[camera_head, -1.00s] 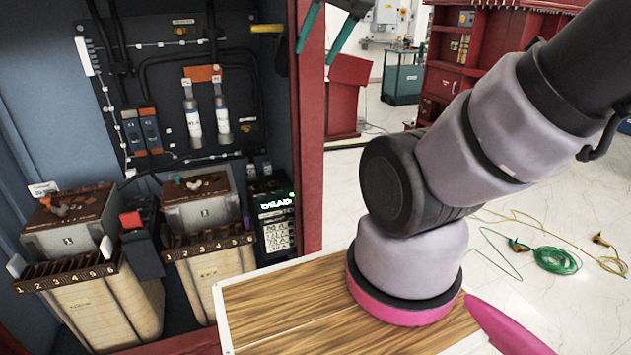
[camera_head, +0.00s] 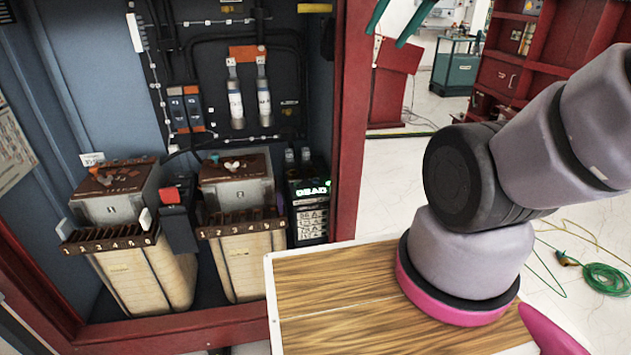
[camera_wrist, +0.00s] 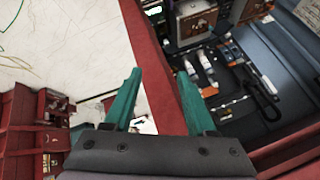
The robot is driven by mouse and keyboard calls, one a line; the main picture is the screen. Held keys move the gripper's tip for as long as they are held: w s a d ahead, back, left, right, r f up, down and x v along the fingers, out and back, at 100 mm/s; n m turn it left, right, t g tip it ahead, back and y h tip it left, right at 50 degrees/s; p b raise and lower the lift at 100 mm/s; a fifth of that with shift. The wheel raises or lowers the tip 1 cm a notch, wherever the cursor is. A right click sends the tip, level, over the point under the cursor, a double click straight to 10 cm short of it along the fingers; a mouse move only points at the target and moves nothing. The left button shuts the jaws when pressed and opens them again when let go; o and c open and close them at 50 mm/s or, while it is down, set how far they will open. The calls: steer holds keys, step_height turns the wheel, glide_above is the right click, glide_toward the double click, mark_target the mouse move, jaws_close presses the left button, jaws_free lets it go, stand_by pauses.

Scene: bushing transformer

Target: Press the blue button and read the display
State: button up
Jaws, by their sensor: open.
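The black meter box with a lit green display reading "DEAD" (camera_head: 313,190) stands in the open cabinet, at the right of the transformers, in the head view. Labelled rows show below its display. I cannot make out a blue button on it. In the wrist view my gripper (camera_wrist: 157,77) is open and empty. Its fingers straddle the view of the red post, well apart from the meter box.
The cabinet's red right post (camera_head: 352,130) stands between its inside and the room. Two transformers (camera_head: 240,250) with numbered terminals and a red switch (camera_head: 170,195) stand inside. Blue-fronted breakers (camera_head: 185,108) and fuses (camera_head: 249,90) are on the back panel. A wooden worktop (camera_head: 335,295) lies in front.

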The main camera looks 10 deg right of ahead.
jaws_close()
stand_by(1.5)
